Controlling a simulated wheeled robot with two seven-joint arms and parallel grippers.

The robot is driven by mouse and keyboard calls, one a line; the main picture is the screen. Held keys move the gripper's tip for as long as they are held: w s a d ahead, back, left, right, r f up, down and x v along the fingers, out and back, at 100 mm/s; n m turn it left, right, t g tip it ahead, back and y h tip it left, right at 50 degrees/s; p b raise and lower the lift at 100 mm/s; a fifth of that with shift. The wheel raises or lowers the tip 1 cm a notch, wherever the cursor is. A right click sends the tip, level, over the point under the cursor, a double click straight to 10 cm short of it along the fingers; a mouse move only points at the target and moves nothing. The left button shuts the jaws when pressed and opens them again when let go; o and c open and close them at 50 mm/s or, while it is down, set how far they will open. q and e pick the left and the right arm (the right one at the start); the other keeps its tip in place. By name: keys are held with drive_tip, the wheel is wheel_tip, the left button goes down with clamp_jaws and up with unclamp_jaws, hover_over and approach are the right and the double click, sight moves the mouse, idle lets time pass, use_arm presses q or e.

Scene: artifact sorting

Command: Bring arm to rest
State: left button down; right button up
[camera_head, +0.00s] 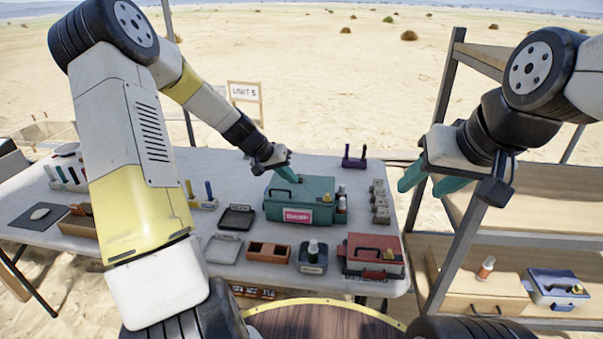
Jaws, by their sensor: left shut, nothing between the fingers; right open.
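My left arm reaches in from the left over the table. Its gripper (286,174) is shut and empty, just above the back left of a green toolbox (312,196) with a pink label; I cannot tell whether its tips touch the lid. My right gripper (427,184) is open and empty, raised at the right beyond the table's right edge, in front of the shelf. Its teal fingers point down and to the left.
The white table (150,168) holds a red toolbox (375,256), a dark tray (236,217), a brown divided box (268,252) and small bottles. A metal shelf (448,245) at the right carries a blue-grey toolbox (556,288). Open sand lies behind.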

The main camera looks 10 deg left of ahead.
use_arm(q)
drive_tip(key=shift+r, duration=0.1)
drive_tip(key=s+r+y, duration=0.4)
drive_tip(key=s+r, duration=1.5)
drive_tip(key=s, duration=0.3)
drive_tip(key=s+r+t, duration=0.1)
drive_tip(key=s, duration=0.8)
drive_tip(key=shift+a+r+n+t, duration=0.3)
drive_tip(key=shift+r+n, duration=0.1)
